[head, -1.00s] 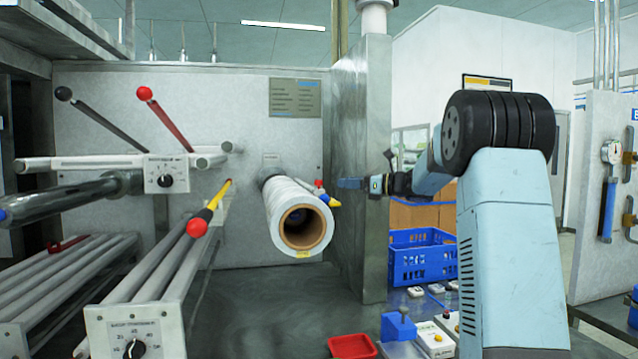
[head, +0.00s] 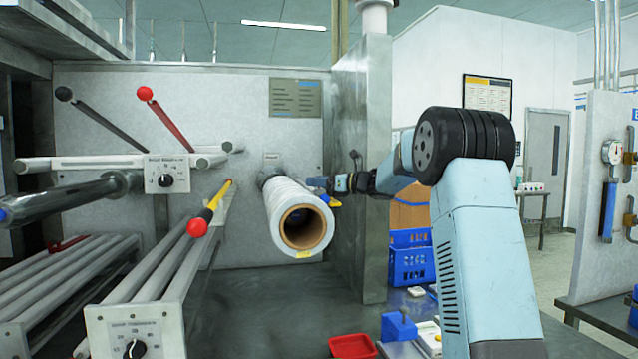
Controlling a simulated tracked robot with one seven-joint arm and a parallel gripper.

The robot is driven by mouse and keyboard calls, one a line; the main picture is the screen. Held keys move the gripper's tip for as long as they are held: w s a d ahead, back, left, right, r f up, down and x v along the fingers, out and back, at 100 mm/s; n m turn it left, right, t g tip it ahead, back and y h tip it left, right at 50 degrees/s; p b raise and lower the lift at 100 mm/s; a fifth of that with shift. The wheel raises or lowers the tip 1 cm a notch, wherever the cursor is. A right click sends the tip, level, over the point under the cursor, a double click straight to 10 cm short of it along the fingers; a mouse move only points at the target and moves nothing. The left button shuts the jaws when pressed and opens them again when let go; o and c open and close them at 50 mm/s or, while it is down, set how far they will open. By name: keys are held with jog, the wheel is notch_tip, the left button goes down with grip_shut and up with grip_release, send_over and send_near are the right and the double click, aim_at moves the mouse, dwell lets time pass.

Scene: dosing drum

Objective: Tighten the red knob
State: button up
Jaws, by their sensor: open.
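My gripper (head: 318,183) is open. It is small in the head view, close to the upper right side of the white roll (head: 287,209) with its brown core. A small red knob beside that roll is now hidden at my gripper's fingers; whether they are around it or touching it cannot be told. A small yellow part (head: 335,203) shows just below my gripper. Other red knobs in view are a red ball (head: 145,93) on a red lever and a red ball (head: 197,228) on a yellow and black handle, both away from my gripper.
A grey metal post (head: 364,240) stands right behind my wrist. Blue crates (head: 411,262) sit below the arm. A red tray (head: 352,346) and a blue block (head: 398,324) lie at the front. Rails and dial boxes fill the left.

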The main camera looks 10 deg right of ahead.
jog(key=c, duration=0.9)
jog(key=shift+m+t+h, duration=0.7)
jog(key=shift+t, duration=0.1)
jog(key=o, duration=0.9)
jog(key=shift+s+d, duration=0.1)
jog(key=v, duration=1.3)
jog(key=shift+s+d, duration=0.2)
jog(key=shift+d, duration=0.05)
